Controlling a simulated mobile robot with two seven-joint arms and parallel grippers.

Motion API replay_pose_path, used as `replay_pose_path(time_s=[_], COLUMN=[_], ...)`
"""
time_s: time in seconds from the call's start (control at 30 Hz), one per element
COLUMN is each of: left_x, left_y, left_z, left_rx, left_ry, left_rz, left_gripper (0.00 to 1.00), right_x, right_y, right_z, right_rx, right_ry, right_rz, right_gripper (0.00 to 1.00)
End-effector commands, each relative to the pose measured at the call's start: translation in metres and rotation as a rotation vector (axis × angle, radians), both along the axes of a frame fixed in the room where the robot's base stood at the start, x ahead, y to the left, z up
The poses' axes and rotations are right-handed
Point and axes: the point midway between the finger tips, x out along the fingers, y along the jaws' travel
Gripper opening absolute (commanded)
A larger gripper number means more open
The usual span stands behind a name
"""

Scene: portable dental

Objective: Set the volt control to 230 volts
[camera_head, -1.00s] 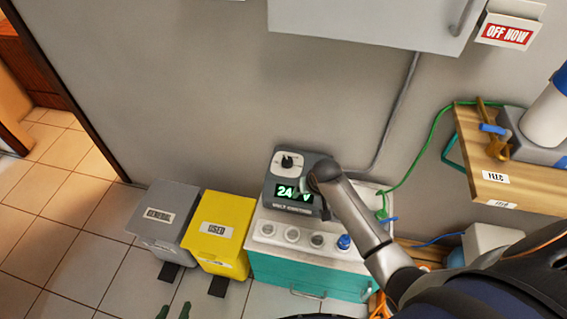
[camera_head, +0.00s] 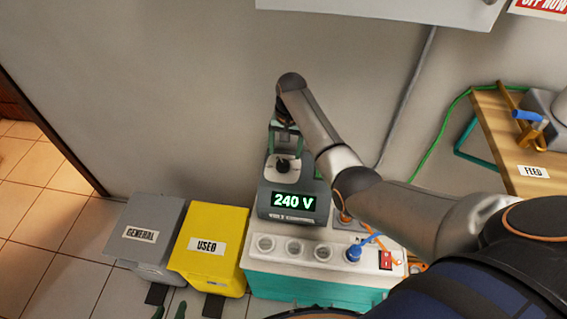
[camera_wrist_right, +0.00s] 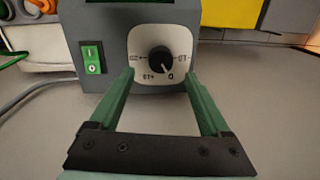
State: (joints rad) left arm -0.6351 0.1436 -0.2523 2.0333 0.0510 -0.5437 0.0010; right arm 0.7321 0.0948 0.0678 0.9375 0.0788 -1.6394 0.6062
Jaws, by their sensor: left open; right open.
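The grey volt control box (camera_head: 265,198) stands on the white-topped cabinet, and its green display (camera_head: 293,202) reads 240 V. Its round black knob (camera_head: 284,165) sits on a pale dial plate, and the knob also shows in the right wrist view (camera_wrist_right: 161,60). My right gripper (camera_head: 285,155) is open at the dial. In the right wrist view its green fingers (camera_wrist_right: 160,80) point at the dial, one on each side below the knob, with no visible contact. Only the green fingertips of my left gripper (camera_head: 169,312) show at the bottom edge, apart and empty.
The white-topped cabinet (camera_head: 335,272) has several round sockets, a blue plug (camera_head: 354,253) and a red switch (camera_head: 386,260). A yellow USED bin (camera_head: 210,225) and a grey GENERAL bin (camera_head: 150,215) stand left. A wooden shelf (camera_head: 500,135) is right. A green switch (camera_wrist_right: 91,57) is beside the dial.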

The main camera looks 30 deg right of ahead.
Motion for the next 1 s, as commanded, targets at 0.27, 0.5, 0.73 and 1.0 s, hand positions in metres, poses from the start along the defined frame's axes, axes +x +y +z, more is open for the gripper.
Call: replay_pose_path(time_s=[0.27,0.5,0.73,1.0], left_x=[-0.003,-0.003,-0.003,-0.003], left_y=[0.005,0.006,0.007,0.007], left_z=[-0.018,-0.017,-0.016,-0.017], left_rx=[0.007,0.009,0.009,0.01], left_ry=[0.001,-0.001,-0.002,0.001], left_rz=[0.004,0.005,0.006,0.007], left_gripper=[0.5,0.5,0.5,0.5], right_x=[0.002,0.002,0.002,0.002], right_y=[0.002,0.003,0.003,0.003], right_z=[-0.047,-0.056,-0.055,-0.055], right_rx=[0.0,0.0,-0.001,-0.001], right_ry=[0.0,-0.002,-0.002,-0.002], right_rz=[0.001,0.002,0.002,0.001], right_gripper=[0.81,0.81,0.77,0.47])
